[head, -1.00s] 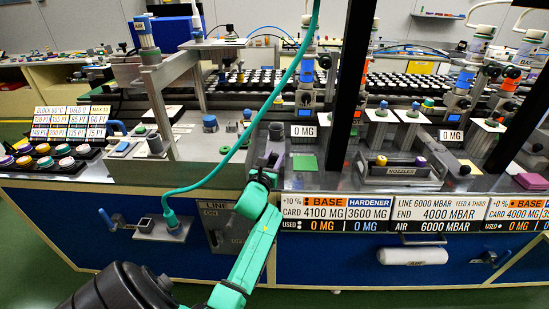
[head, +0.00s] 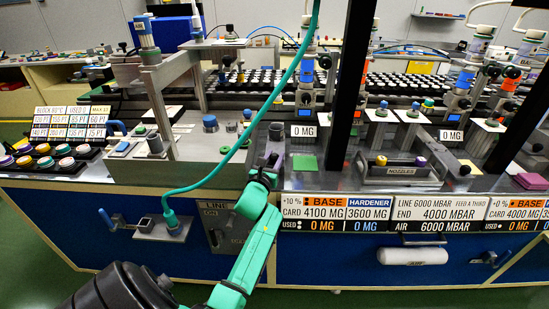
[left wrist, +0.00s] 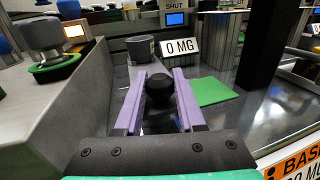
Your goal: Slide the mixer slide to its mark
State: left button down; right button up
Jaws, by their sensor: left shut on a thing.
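My left gripper (head: 271,163) reaches over the bench front from below. In the left wrist view its two purple fingers (left wrist: 160,92) are shut on a round black knob (left wrist: 159,87). The knob stands between the fingertips, above a dark, shiny surface. I cannot tell for sure whether this knob belongs to the mixer slide; its base and any track are hidden by the gripper. I cannot make out the slide's mark. My right gripper is not in view.
A dark grey cup (left wrist: 140,48) and a "0 MG" sign (left wrist: 180,47) stand just beyond the knob. A green pad (left wrist: 213,91) lies to its right. A grey raised console (head: 190,140) is to the left. A teal hose (head: 262,112) hangs across the view.

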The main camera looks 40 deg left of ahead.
aim_at(276, 150)
pick_arm(q)
jog(key=shift+w+a+f+b, duration=0.1)
jog(key=shift+w+a+b, duration=0.1)
jog(key=shift+b, duration=0.1)
jog(key=w+a+b, duration=0.2)
jog(key=w+b, duration=0.1)
jog(key=w+a+b, duration=0.1)
jog(key=w, duration=0.1)
jog(key=shift+a+f, duration=0.2)
jog(key=shift+a, duration=0.2)
jog(key=shift+w+a+r+b, duration=0.15)
jog(key=shift+w+a+b, duration=0.1)
jog(key=shift+w+b, duration=0.05)
jog(key=shift+r, duration=0.1)
jog(key=c, duration=0.5)
grip_release()
jog(key=v, duration=1.4)
jog(key=shift+s+d+p, duration=0.15)
jog(key=shift+s+p, duration=0.05)
jog(key=shift+p, duration=0.1)
